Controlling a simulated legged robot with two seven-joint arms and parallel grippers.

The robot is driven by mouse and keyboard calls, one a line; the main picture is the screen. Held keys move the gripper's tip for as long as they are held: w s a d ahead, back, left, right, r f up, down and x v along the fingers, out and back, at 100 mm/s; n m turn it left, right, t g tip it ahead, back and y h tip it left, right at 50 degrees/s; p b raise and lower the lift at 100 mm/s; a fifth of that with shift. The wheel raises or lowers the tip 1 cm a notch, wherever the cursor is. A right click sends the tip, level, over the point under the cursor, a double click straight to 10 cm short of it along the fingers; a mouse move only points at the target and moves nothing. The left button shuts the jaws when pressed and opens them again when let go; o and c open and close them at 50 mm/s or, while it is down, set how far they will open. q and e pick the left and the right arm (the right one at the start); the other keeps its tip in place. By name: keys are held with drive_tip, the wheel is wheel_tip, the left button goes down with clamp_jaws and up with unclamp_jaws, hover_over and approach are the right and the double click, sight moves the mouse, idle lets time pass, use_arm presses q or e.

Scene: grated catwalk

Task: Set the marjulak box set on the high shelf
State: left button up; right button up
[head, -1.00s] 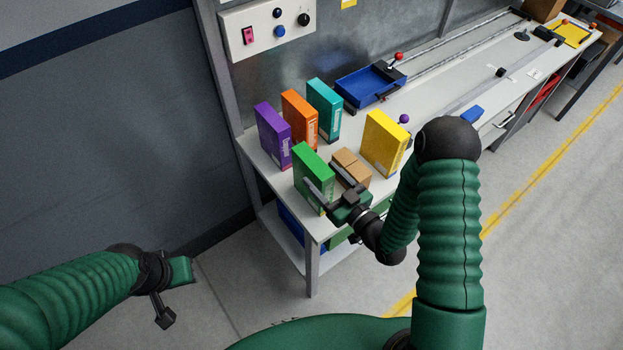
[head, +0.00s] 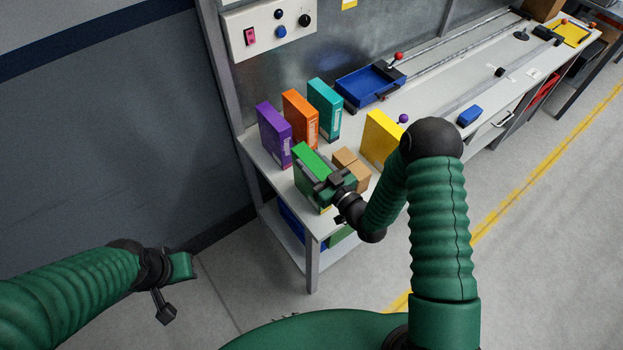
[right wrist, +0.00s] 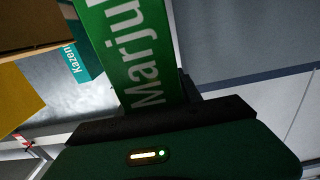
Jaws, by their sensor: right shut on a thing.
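The green marjulak box (head: 309,164) stands upright near the front left corner of the workbench top. Its white "Marjul" lettering shows on the green face in the right wrist view (right wrist: 138,48). My right gripper (head: 322,184) is shut on this box, its fingers across the upper part. I cannot tell whether the box's base touches the bench. My left gripper (head: 172,288) is open and empty, low at the left, well away from the bench. I cannot make out a high shelf in these views.
Purple (head: 273,135), orange (head: 300,118) and teal (head: 324,108) boxes stand behind the green one. Brown cartons (head: 351,163) sit close to its right, then a yellow box (head: 381,138). A blue tray (head: 366,88) lies further back. A control panel (head: 268,27) hangs above.

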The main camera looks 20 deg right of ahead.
drive_tip(key=shift+d+f, duration=0.1)
drive_tip(key=shift+d, duration=0.15)
clamp_jaws()
drive_tip(key=shift+d, duration=0.15)
